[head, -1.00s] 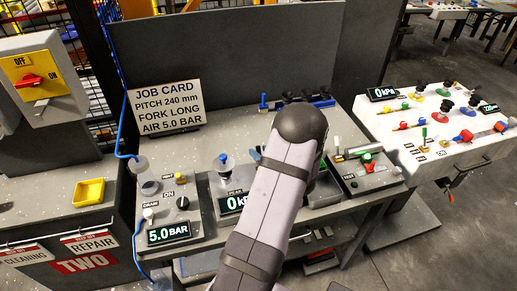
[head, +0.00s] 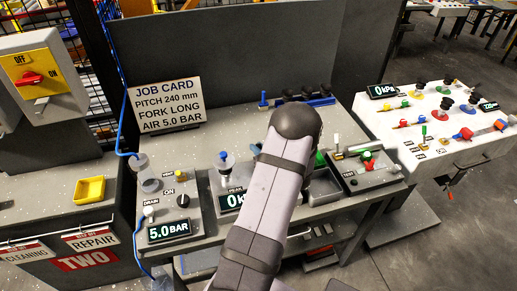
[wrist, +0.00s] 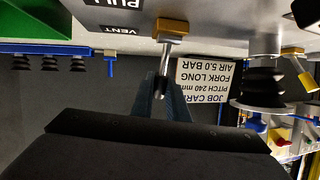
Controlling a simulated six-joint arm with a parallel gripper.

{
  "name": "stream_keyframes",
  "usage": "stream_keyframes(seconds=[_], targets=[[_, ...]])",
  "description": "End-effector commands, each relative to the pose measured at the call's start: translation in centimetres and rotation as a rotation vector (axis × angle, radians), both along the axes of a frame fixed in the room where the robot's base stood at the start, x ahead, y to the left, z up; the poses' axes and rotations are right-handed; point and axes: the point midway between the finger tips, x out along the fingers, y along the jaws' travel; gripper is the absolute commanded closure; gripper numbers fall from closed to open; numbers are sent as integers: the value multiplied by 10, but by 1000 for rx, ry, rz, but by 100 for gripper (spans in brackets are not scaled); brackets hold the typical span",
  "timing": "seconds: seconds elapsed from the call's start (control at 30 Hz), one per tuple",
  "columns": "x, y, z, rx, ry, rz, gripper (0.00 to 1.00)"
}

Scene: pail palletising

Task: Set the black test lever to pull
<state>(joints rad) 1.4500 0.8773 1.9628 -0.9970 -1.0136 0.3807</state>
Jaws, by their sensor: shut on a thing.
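The black test lever (wrist: 165,62) shows in the wrist view as a thin metal stem rising from a brass-coloured base (wrist: 171,29), with a dark tip. My gripper (wrist: 163,92) is shut on the lever's tip end, one finger on each side. The tip is partly hidden between the fingers. A PULL label (wrist: 103,10) and a VENT label (wrist: 122,29) lie left of the base in this upside-down view. I cannot tell exactly which setting the lever is at. In the head view my arm hides the gripper and lever.
The job card (head: 166,102) stands at the back left of the bench. A blue-topped knob (head: 223,159) and a pressure display (head: 232,200) are left of my arm. A control box with a red knob (head: 367,161) is to the right. A black bellows cup (wrist: 265,82) is near my gripper.

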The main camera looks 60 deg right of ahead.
Motion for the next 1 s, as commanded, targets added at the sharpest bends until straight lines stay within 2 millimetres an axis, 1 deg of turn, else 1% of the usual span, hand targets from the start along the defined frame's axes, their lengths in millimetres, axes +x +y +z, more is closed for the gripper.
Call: stream_keyframes(seconds=[0.03,0.17,0.4,0.63,0.87,0.9,0.93,0.97,1.0], targets=[[-1,1,-4,-9,-12,0,100],[-3,3,-5,-56,-58,0,100],[-9,8,1,-144,-145,1,100],[-11,10,7,-170,-169,0,100],[-11,10,7,-170,-168,0,100],[-11,10,7,-170,-168,0,77],[-10,10,7,-169,-169,0,70],[-10,10,7,-169,-169,0,68],[-10,10,7,-169,-169,0,68]])
